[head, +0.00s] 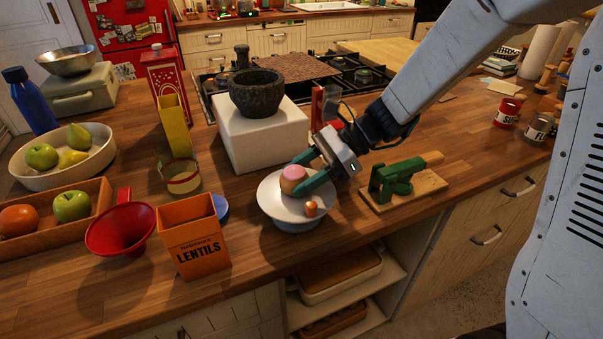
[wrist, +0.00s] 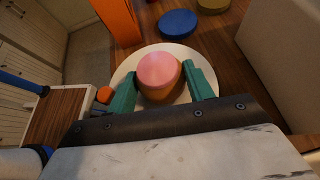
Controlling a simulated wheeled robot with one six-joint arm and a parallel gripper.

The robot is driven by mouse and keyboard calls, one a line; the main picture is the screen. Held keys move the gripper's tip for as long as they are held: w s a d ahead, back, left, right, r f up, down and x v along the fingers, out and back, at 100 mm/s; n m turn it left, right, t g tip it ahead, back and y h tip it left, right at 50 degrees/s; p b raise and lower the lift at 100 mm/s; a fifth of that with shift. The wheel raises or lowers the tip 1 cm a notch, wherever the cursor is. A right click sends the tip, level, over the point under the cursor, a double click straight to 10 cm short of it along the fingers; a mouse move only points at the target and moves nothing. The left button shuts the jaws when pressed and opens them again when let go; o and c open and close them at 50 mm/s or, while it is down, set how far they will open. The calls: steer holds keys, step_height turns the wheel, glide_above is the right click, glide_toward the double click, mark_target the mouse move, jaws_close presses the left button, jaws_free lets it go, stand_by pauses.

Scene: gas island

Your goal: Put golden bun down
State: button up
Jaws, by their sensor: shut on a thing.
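The golden bun (head: 292,181) has a golden-brown side and a pink top. It is between the green fingers of my gripper (head: 305,178), which is shut on it. The bun is over a white round plate (head: 272,206) with a blue-grey base. In the wrist view the bun (wrist: 158,76) sits between both fingertips of my gripper (wrist: 160,88), with the white plate (wrist: 124,70) around and below it. I cannot tell whether the bun touches the plate. A small orange piece (head: 311,208) is at the plate's front right rim.
An orange lentils box (head: 194,240) and a red funnel (head: 121,229) stand left of the plate. A white block (head: 258,138) bearing a dark mortar (head: 257,92) stands behind. A green device on a wooden board (head: 412,190) lies to the right. The counter's front edge is close.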

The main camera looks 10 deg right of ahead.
steer(key=shift+f, duration=0.1)
steer(key=o, duration=1)
steer(key=shift+c, duration=0.2)
steer(key=shift+d+r, duration=0.2)
steer(key=shift+r, duration=0.05)
steer(key=v, duration=1.2)
steer(key=s+d+n+t+h, duration=0.1)
steer(key=s+d+n+h, duration=0.2)
steer(key=s, duration=0.4)
steer(key=s+d+r+n+t+h, duration=0.1)
steer(key=s+d+n+h, duration=0.1)
steer(key=s+n+h, duration=0.3)
steer(key=s+d+r+n+t+h, duration=0.1)
steer(key=s+d+n+h, duration=0.2)
steer(key=s+n, duration=0.5)
steer(key=shift+s+d+t+h, duration=0.35)
steer(key=shift+s+h, duration=0.15)
steer(key=shift+s, duration=0.6)
